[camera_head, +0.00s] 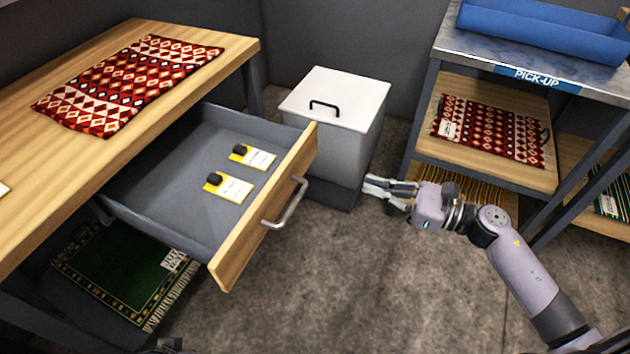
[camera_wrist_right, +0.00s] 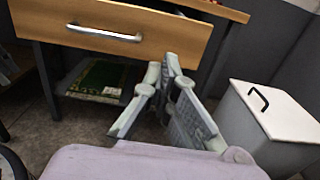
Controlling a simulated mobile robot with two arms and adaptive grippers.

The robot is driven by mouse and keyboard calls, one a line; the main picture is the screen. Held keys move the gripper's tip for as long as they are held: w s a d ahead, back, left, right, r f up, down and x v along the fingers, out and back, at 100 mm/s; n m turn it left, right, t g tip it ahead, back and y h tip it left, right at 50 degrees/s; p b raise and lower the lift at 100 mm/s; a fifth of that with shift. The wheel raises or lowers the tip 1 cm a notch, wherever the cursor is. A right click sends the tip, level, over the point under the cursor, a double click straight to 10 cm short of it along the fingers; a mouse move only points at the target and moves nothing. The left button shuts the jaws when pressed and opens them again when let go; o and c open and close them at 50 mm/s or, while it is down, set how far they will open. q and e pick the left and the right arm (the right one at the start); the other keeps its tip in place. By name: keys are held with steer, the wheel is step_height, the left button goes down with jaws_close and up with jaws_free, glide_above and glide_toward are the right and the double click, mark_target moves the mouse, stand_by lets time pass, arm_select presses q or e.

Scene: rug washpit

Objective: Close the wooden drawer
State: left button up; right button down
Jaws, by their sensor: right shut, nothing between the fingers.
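The wooden drawer (camera_head: 297,158) is pulled well out from under the wooden table, with its grey inside exposed. Its metal bar handle (camera_head: 286,204) is on the wooden front. Two yellow-and-white tags with dark ends lie in the drawer. My right gripper (camera_head: 368,187) is shut and empty, to the right of the drawer front and apart from it. In the right wrist view the drawer front (camera_wrist_right: 170,32) and its handle (camera_wrist_right: 104,33) show beyond the fingers (camera_wrist_right: 163,66). My left gripper is not in view.
A red patterned rug (camera_head: 130,82) lies on the wooden table (camera_head: 215,41). A white-lidded bin (camera_head: 345,135) stands behind the drawer front's far end. A green rug (camera_head: 115,270) lies below the drawer. The pick-up shelf (camera_head: 480,53) is at right. Floor before the drawer is clear.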

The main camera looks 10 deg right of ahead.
mark_target(299, 163)
steer(key=p+x, duration=0.1)
steer(key=x, duration=1.1)
steer(key=shift+w+a+r, duration=0.1)
steer(key=shift+a, duration=0.2)
steer(key=shift+w+a, duration=0.4)
steer(key=shift+a, duration=0.15)
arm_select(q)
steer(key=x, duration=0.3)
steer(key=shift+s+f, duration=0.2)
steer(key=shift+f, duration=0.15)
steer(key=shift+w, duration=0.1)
arm_select(e)
steer(key=shift+a, duration=0.1)
